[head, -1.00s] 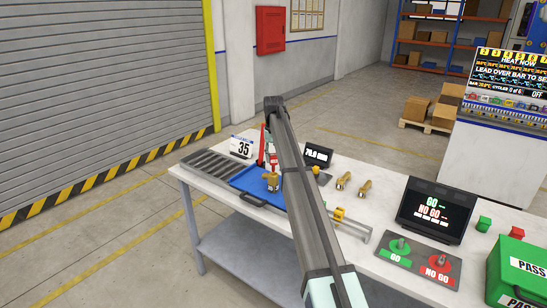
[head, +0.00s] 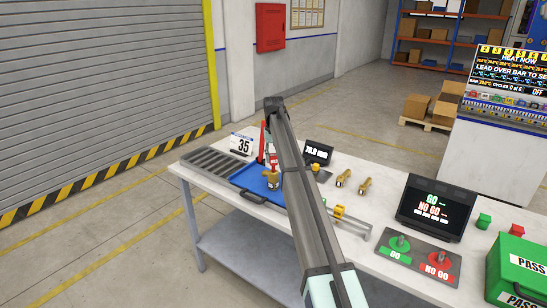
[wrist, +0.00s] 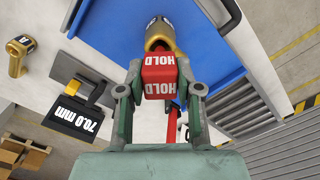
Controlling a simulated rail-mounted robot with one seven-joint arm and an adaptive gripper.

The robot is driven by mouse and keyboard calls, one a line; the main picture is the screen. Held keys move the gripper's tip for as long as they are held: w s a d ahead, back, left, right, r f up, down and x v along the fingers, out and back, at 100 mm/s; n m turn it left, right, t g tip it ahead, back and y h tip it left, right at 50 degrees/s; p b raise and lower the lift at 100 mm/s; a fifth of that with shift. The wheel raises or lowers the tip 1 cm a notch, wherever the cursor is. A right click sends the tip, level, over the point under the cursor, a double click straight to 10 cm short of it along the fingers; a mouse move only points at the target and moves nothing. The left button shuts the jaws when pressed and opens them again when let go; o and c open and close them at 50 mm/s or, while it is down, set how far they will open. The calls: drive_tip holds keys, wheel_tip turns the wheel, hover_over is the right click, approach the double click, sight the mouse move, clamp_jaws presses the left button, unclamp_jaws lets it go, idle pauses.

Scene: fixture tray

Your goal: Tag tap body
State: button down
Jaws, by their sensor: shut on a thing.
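A red tag marked HOLD (wrist: 159,78) is between the two fingertips of my gripper (wrist: 160,92) in the wrist view. My gripper is shut on it. A brass tap body (wrist: 161,34) is just beyond the tag, over the blue tray (wrist: 205,22); the tag covers part of it. In the head view the tap body (head: 271,184) is at the blue tray (head: 243,175), with red just above it. I cannot tell whether the tag touches the tap body. My arm hides part of the tray in the head view.
A display reading 70.0 mm (wrist: 74,112) stands beside the tray. Two brass bodies (head: 344,178) lie to the right. Further right are the GO/NO GO screen (head: 436,208), its button panel (head: 417,256) and a green PASS box (head: 515,268). A 35 sign (head: 242,145) stands behind the tray.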

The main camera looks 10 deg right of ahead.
sight(273, 163)
drive_tip(key=shift+f, duration=1.8)
idle(1.6)
drive_tip(key=c, duration=0.7)
unclamp_jaws()
drive_tip(key=shift+o, duration=0.3)
drive_tip(key=o, duration=0.5)
drive_tip(key=shift+r, duration=0.1)
drive_tip(key=shift+r+p, duration=1.35)
drive_tip(key=shift+r, duration=2.1)
